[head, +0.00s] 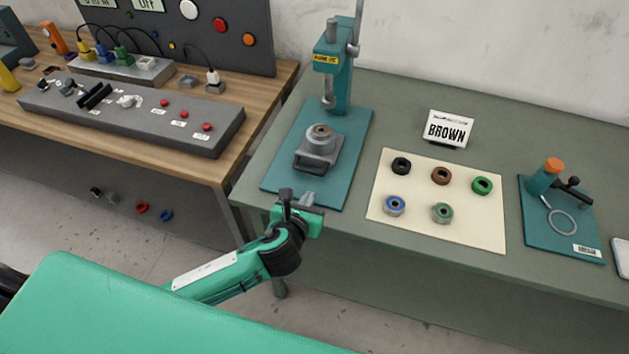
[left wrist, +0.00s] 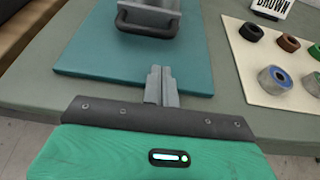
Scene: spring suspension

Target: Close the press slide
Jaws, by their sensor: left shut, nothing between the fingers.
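The teal press (head: 338,75) stands on a teal base plate (head: 345,165) at the back left of the green table. Its grey slide (head: 318,150) sits on the plate in front of the press column. It carries a round grey part with a dark ring on top. The slide's dark handle faces the front edge; this handle (left wrist: 148,30) also shows in the left wrist view. My left gripper (head: 308,199) is at the plate's front edge, apart from the handle. Its fingers (left wrist: 162,82) are together and empty. My right gripper is not in view.
A cream mat (head: 420,215) with several coloured rings lies right of the press. A "BROWN" sign (head: 448,129) stands behind it. A smaller teal fixture (head: 560,220) is farther right. A wooden bench (head: 215,165) with a switch box is at left.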

